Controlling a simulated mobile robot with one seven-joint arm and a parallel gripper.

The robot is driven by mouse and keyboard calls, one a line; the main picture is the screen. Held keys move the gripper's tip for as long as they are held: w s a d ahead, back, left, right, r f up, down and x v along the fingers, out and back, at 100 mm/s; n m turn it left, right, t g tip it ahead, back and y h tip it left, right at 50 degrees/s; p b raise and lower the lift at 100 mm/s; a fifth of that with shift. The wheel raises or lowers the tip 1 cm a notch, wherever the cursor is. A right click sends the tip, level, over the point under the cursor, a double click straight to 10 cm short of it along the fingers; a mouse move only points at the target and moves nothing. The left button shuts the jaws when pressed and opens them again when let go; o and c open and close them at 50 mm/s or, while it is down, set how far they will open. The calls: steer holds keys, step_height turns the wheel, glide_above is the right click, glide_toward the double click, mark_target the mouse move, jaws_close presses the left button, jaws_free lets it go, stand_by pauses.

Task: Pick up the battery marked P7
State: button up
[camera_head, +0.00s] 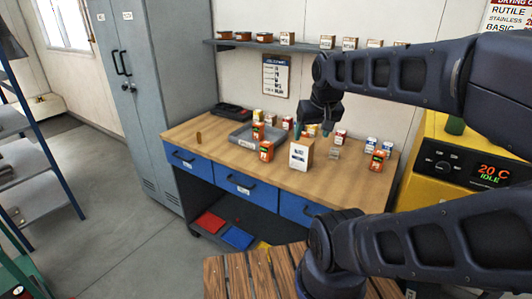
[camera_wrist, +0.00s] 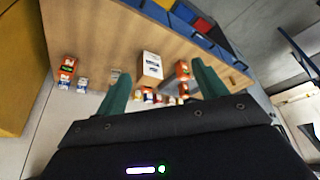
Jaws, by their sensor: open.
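Several orange-and-dark blocks that look like batteries stand on the wooden workbench (camera_head: 205,130). One (camera_head: 266,151) is at the front edge of a grey tray, another (camera_head: 257,131) is behind it, and a third (camera_head: 377,161) is at the right end. In the wrist view one orange block (camera_wrist: 182,70) is beside the right finger and another (camera_wrist: 67,68) is far left. Their marks are too small to read, so I cannot tell which is P7. My gripper (camera_head: 312,131) is open and empty above the bench, behind a white-fronted box; its two green fingers (camera_wrist: 161,82) are apart.
The white-fronted box (camera_head: 301,154) stands mid-bench, also in the wrist view (camera_wrist: 152,66). The grey tray (camera_head: 241,139), small cartons (camera_head: 371,144) and a brown cylinder (camera_head: 198,136) share the top. A shelf (camera_head: 300,46) is behind; a yellow machine (camera_head: 437,130) is right.

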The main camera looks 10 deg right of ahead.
steer(key=shift+o, duration=0.4)
steer(key=n+g+h, duration=0.2)
steer(key=n+h, duration=0.1)
steer(key=n, duration=2.4)
glide_above(265, 145)
steer(key=s+a, duration=0.1)
steer(key=f, duration=1.8)
steer(key=shift+s+a, duration=0.1)
steer(key=shift+a, duration=0.1)
steer(key=x, duration=0.4)
steer(key=shift+w+x, duration=0.2)
steer(key=shift+x, duration=0.85)
steer(key=shift+w+x, duration=0.25)
steer(key=shift+x, duration=0.75)
steer(key=shift+w+x, duration=0.2)
steer(key=shift+x, duration=0.85)
steer(key=shift+d+r, duration=0.1)
steer(key=shift+r, duration=0.1)
